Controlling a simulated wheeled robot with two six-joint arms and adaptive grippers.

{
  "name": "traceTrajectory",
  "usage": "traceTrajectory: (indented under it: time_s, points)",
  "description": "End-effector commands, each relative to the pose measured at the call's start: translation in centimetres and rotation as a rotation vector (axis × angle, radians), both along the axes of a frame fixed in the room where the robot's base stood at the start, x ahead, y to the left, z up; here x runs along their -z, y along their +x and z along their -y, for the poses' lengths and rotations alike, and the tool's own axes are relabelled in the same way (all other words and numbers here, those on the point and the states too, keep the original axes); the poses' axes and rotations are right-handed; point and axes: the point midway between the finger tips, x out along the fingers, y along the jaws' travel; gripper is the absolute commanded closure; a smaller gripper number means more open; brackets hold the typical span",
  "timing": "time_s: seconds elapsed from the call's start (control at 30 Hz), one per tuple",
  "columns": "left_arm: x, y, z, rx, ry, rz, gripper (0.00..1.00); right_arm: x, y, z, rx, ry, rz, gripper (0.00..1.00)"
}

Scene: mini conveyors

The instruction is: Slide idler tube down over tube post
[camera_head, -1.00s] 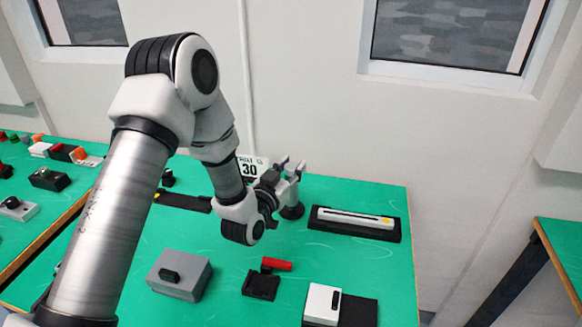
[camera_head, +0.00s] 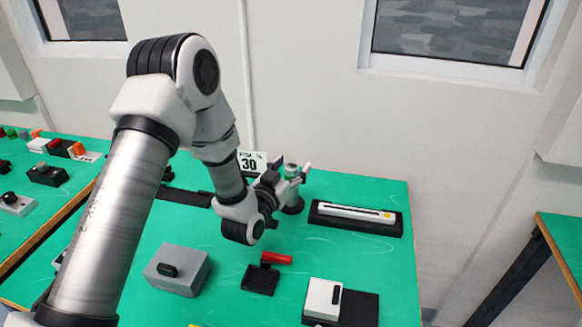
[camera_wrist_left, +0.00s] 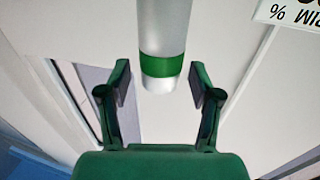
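My left gripper (camera_head: 292,168) is open at the back of the green table. The idler tube (camera_head: 292,172), pale with a green band, stands between its fingers, above a dark round base (camera_head: 293,206). In the left wrist view the tube (camera_wrist_left: 164,25) comes in from the top edge, with its band near the free end. The open fingers of the left gripper (camera_wrist_left: 160,82) are on either side of it, with a narrow gap at each. The tube post itself is not visible, so I cannot tell how far the tube is over it. My right gripper is not in view.
A black tray with a white bar (camera_head: 356,214) is right of the gripper. A grey box (camera_head: 180,270), a black block with a red handle (camera_head: 277,258) and a white-and-black unit (camera_head: 323,299) are nearer. A "30" sign (camera_head: 249,164) stands behind the arm.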

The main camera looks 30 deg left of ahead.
Motion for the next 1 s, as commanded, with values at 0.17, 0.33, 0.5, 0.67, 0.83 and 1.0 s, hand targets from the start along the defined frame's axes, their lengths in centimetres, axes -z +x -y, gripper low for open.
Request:
traceTrajectory:
  time_s: [0.17, 0.33, 0.5, 0.67, 0.83, 1.0]
  points:
    - [0.1, -0.4, 0.0, 0.000, -0.001, -0.002, 0.36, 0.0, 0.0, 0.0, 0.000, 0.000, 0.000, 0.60]
    - [0.1, -3.2, 0.0, -0.001, -0.002, -0.005, 0.36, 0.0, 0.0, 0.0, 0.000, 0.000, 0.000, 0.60]
    - [0.2, -6.4, 0.1, -0.001, -0.002, -0.004, 0.36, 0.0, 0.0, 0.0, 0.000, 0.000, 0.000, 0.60]
    - [0.1, -7.5, 0.2, 0.000, -0.001, 0.000, 0.36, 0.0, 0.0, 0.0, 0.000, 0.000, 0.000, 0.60]
    - [0.1, -7.5, 0.2, 0.000, 0.000, 0.000, 0.36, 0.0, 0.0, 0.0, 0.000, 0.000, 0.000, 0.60]
    - [0.1, -7.5, 0.2, 0.000, 0.000, 0.000, 0.36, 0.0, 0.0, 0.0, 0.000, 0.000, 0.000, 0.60]
